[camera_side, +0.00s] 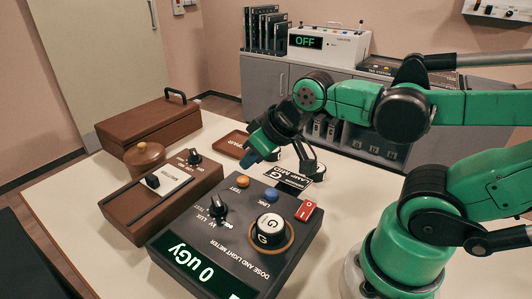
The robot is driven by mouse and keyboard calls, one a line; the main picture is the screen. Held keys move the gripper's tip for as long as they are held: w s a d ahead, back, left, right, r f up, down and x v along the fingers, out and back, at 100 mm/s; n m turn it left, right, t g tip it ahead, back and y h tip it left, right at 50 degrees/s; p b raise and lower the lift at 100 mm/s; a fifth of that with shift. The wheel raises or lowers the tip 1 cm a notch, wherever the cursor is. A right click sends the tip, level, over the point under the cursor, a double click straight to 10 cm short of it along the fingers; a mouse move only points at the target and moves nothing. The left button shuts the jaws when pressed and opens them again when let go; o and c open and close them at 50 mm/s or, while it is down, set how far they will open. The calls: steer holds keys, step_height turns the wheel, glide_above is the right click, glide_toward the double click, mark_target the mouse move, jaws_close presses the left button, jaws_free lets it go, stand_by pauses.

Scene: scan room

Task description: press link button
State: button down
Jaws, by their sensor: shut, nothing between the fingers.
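The blue button (271,194), with a small label that seems to read LINK, sits on top of the dark dose and light meter (237,250). My gripper (249,158) is shut and empty, with its fingers pointing down and left. In the picture its tips are above and left of the blue button, beyond the meter's far edge, and apart from the button. Their exact height over the table cannot be told. The blue button is not covered.
A brown box with a slider (165,197) stands left of the meter. A small tray (232,145) lies behind. Free table lies right of the meter.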

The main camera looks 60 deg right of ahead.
step_height(320, 180, up, 6)
steer(key=g, duration=0.7)
glide_above(271, 192)
steer(key=shift+r, duration=0.2)
step_height(271, 192, down, 14)
stand_by(0.4)
